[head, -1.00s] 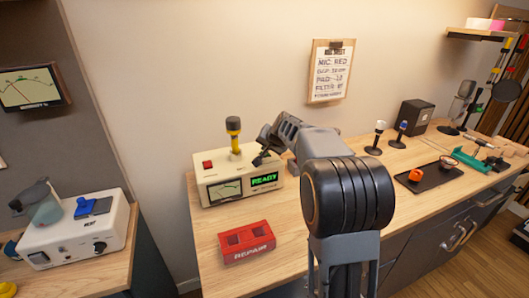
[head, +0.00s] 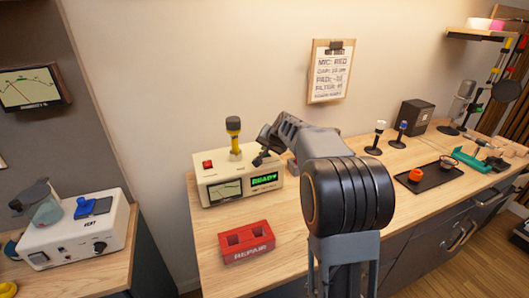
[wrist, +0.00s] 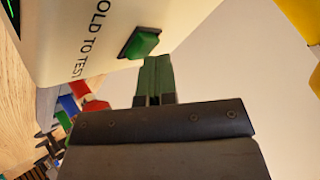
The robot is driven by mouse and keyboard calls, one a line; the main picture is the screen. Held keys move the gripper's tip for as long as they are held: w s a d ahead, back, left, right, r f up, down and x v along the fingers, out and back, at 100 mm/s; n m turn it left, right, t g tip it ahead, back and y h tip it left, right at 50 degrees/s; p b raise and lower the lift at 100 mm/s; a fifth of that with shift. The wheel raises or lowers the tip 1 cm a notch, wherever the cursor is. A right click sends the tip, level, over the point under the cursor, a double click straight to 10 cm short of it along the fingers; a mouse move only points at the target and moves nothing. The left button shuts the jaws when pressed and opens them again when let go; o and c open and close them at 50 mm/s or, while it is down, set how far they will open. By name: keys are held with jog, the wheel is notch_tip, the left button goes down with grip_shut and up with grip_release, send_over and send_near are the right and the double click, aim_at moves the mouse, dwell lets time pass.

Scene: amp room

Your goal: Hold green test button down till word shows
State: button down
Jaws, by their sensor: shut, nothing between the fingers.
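The cream tester box (head: 222,166) stands on the wooden bench, and its small screen (head: 265,180) shows green lettering that reads READY. The green button (wrist: 143,42) is on the box's face beside the words HOLD TO TEST in the wrist view. The button is hidden in the head view. My gripper (wrist: 156,60) is shut and empty, with its fingertips right at the button's lower edge. I cannot tell whether they touch it or press it in. In the head view my gripper (head: 260,160) is beside the box's right top edge, partly hidden by my arm.
A yellow and dark plug (head: 234,138) stands upright on the box, near a red square (head: 208,164). A red REPAIR holder (head: 247,240) lies in front. A clipboard (head: 331,72) hangs on the wall. A black tray (head: 430,180) is to the right.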

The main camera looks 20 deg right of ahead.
jog(key=shift+r, duration=0.1)
dwell(0.3)
jog(key=shift+r+p, duration=0.7)
jog(key=shift+r, duration=0.05)
jog(key=shift+r+p, duration=1.95)
jog(key=shift+r, duration=0.6)
jog(key=shift+f, duration=0.1)
